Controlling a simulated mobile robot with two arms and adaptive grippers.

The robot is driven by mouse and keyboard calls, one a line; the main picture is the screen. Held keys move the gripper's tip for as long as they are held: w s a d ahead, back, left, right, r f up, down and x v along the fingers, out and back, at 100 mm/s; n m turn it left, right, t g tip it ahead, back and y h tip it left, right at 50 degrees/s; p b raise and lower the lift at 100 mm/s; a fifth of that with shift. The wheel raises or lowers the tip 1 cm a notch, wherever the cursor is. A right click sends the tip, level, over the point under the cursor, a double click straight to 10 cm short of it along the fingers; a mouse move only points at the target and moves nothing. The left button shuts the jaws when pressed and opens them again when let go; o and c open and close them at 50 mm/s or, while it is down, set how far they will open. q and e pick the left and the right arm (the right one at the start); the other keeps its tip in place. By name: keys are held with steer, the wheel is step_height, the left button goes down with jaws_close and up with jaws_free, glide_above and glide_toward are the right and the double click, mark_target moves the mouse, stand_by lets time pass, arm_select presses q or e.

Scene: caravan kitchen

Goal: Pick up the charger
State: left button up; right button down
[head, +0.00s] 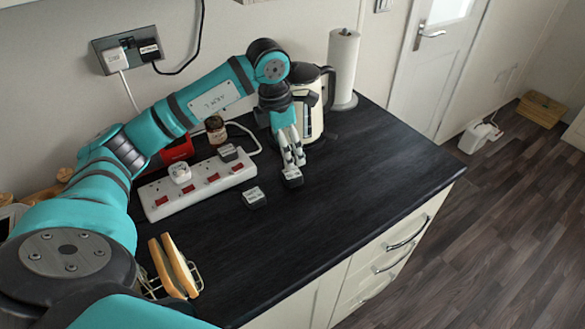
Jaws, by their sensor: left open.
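A small black charger (292,177) with a pale label lies on the dark worktop. My left gripper (293,162) points down right above it, fingertips open and close to its upper edge; whether they touch it I cannot tell. A second black charger (254,198) lies on the worktop to the left and nearer. A third dark plug or charger (228,152) sits on the white power strip (158,208), and a white plug (180,173) sits further left on it. My right gripper is not in view.
A cream kettle (315,115) stands just behind my left gripper, with a paper towel roll (342,65) beyond. A small jar (216,130) and a red container (177,149) stand behind the strip. The worktop's right side is clear.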

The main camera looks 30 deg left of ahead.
mark_target(292, 173)
arm_select(q)
steer(key=f, duration=0.3)
steer(key=shift+w+d+f+p, duration=0.1)
steer(key=shift+d+f+p, duration=0.15)
steer(key=shift+f+p, duration=0.15)
steer(key=shift+w+f, duration=0.15)
steer(key=shift+f, duration=0.1)
steer(key=f, duration=0.1)
steer(key=f+p, duration=0.2)
steer(key=f, duration=0.1)
steer(key=shift+w+d, duration=0.2)
steer(key=shift+d, duration=0.05)
steer(key=shift+w+f, duration=0.1)
steer(key=shift+f, duration=0.45)
steer(key=shift+c, duration=1.2)
steer(key=c, duration=0.9)
steer(key=shift+c, duration=0.6)
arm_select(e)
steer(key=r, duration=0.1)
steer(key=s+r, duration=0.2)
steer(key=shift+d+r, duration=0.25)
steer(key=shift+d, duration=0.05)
arm_select(q)
steer(key=shift+r, duration=0.1)
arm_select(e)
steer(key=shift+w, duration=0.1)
